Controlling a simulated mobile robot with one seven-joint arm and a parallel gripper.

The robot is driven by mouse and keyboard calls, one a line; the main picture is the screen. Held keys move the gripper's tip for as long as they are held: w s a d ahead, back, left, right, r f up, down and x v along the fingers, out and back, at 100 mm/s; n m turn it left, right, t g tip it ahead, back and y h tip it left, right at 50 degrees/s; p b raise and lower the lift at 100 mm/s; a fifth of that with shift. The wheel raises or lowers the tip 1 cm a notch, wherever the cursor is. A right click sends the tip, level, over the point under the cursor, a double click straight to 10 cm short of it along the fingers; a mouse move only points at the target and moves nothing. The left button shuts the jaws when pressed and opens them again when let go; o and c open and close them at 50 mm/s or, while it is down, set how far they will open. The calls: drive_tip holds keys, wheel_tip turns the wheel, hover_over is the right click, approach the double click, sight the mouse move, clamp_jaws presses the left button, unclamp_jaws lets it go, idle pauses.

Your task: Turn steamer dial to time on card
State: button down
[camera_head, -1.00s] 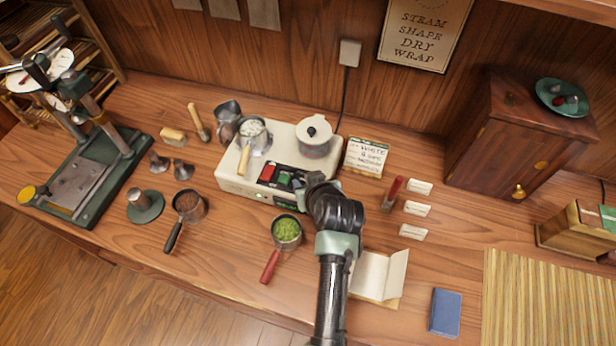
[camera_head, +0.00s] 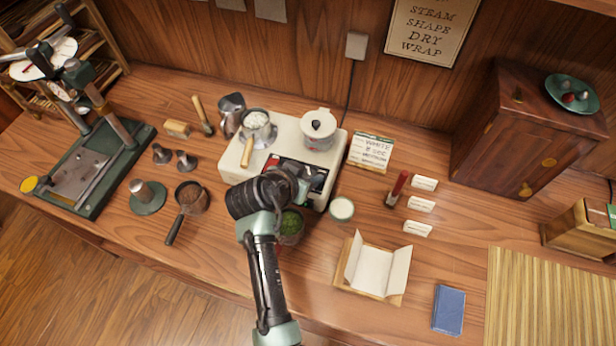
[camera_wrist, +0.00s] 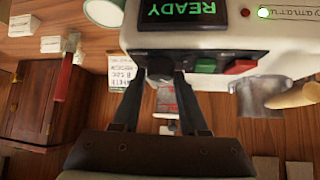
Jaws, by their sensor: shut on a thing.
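The steamer (camera_head: 237,160) is a cream box with a lidded white pot on top; its front in the wrist view (camera_wrist: 210,42) is upside down. It has a display (camera_wrist: 184,10) reading READY, a green button (camera_wrist: 205,66) and a red button (camera_wrist: 240,67). The black dial (camera_wrist: 159,66) sits between my fingertips. My gripper (camera_wrist: 160,75) is shut on the dial. In the head view my gripper (camera_head: 302,188) is at the steamer's front right, and my wrist hides the dial. The card (camera_head: 371,153) stands right of the steamer, reading WHITE, 8 SEC, MEDIUM; a lower line is illegible.
A cup of green leaves (camera_head: 291,222) is close beside my wrist. A small white-topped jar (camera_head: 342,208) stands at the steamer's right. A press (camera_head: 90,165) stands left.

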drive_tip(key=shift+f+m+h, duration=0.1)
drive_tip(key=shift+m+h, duration=0.2)
drive_tip(key=shift+m, duration=0.1)
drive_tip(key=shift+c, duration=2.2)
unclamp_jaws()
drive_tip(key=b+v, duration=0.1)
drive_tip(key=v, duration=1.2)
drive_tip(key=shift+b, duration=0.3)
drive_tip(key=shift+w, duration=0.1)
